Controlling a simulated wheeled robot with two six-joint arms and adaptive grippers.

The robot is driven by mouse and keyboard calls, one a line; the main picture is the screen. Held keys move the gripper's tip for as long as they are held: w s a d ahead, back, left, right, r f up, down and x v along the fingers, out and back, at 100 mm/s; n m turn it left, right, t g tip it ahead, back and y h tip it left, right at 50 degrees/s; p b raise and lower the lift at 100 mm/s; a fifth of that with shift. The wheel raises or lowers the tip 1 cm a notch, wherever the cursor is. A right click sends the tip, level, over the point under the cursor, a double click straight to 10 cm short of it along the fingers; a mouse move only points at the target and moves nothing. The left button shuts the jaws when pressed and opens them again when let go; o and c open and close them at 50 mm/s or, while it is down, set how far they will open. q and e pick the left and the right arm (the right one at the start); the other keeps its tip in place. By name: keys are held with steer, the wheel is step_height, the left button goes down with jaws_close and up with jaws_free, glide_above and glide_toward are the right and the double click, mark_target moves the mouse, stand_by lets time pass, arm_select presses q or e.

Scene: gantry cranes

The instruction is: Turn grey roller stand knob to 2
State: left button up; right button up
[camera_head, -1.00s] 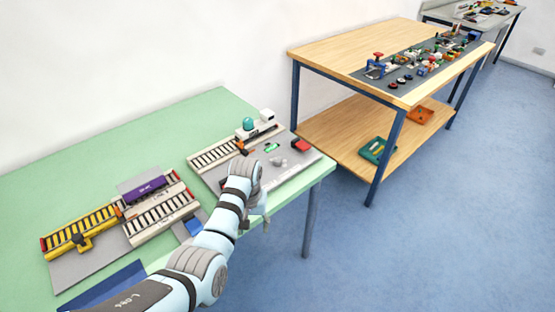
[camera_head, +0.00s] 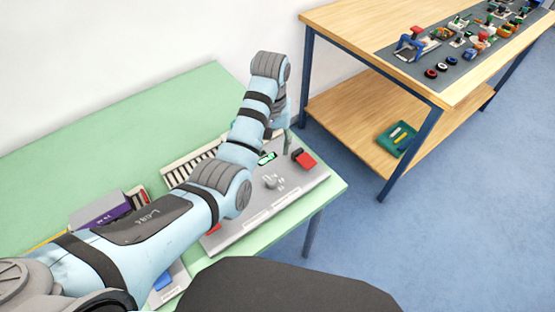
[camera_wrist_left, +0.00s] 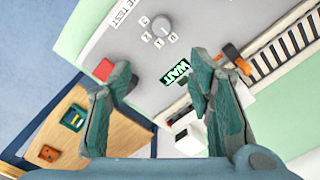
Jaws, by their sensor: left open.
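The grey roller stand knob (camera_head: 271,181) stands on a light grey panel (camera_head: 283,201) at the right end of the green table. In the left wrist view the round knob (camera_wrist_left: 161,24) is near the top, with small number tags beside it; I cannot read them surely. My left gripper (camera_wrist_left: 160,82) is open and empty, its fingers apart below the knob in that view. In the head view my left gripper (camera_head: 287,138) is partly hidden by its arm, above the panel's far side. My right gripper is not in view.
A green-lit display reading WAIT (camera_wrist_left: 177,73) and a red block (camera_head: 303,160) are on the panel. A roller track (camera_head: 190,160) lies behind my left arm. A wooden table (camera_head: 345,32) with several small parts stands at the right. Blue floor is clear.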

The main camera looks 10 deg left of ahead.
arm_select(q)
steer(key=b, duration=0.3)
glide_above(271, 181)
steer(key=s, duration=0.1)
step_height(271, 181, down, 9)
steer(key=shift+s+f, duration=0.1)
steer(key=shift+s, duration=0.05)
steer(key=f, duration=0.1)
steer(key=w+f, duration=0.1)
steer(key=f, duration=0.1)
steer(key=w+f, duration=0.1)
steer(key=shift+f+b, duration=0.25)
steer(key=shift+b, duration=0.05)
steer(key=shift+s+r, duration=0.2)
steer(key=shift+s, duration=0.25)
steer(key=c, duration=0.4)
steer(key=shift+c, duration=1.3)
jaws_close()
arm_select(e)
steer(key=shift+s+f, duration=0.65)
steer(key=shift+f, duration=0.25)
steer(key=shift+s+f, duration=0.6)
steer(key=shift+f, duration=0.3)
